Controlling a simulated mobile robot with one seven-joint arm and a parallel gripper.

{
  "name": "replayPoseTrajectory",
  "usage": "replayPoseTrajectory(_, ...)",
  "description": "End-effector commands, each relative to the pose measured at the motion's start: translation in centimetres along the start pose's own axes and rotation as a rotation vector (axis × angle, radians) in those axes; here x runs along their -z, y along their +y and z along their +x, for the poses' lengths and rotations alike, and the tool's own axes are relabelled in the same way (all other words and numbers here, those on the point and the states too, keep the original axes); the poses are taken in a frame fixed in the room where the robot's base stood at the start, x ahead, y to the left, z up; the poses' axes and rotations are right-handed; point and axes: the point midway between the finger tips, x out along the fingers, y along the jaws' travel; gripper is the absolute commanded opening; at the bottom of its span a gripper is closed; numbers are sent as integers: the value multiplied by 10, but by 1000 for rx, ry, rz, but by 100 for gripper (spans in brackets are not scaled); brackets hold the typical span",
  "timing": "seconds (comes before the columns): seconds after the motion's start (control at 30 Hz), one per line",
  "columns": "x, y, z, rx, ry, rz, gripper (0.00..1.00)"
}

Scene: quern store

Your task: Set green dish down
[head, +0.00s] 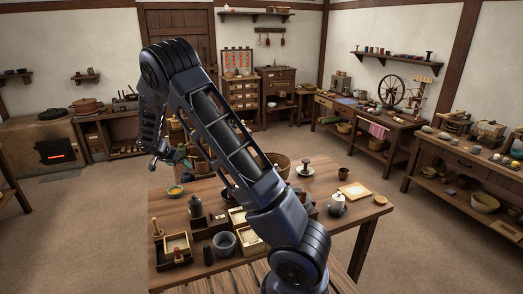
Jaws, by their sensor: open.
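A small green dish with a yellowish inside (175,190) rests on the wooden table (328,180), near its far left corner. My gripper (172,156) is open, in the air above and a little behind the dish in the head view, apart from it. A small green shape (187,162) shows right beside the fingers; I cannot tell whether it belongs to the gripper or is a separate thing. My arm crosses the middle of the table and hides part of what stands there.
A wicker basket (278,163) stands behind my arm.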

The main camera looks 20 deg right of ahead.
Motion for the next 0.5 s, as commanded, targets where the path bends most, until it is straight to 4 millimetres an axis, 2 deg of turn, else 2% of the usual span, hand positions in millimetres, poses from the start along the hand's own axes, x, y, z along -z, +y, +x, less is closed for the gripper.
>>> replayPoseTrajectory(0.03, 14, 15, -9, 1, -20, -1, 95)
replayPoseTrajectory(0.2, 45, 64, -37, 8, -87, -36, 95)
replayPoseTrajectory(0.5, 84, 154, -86, 52, -187, -111, 95)
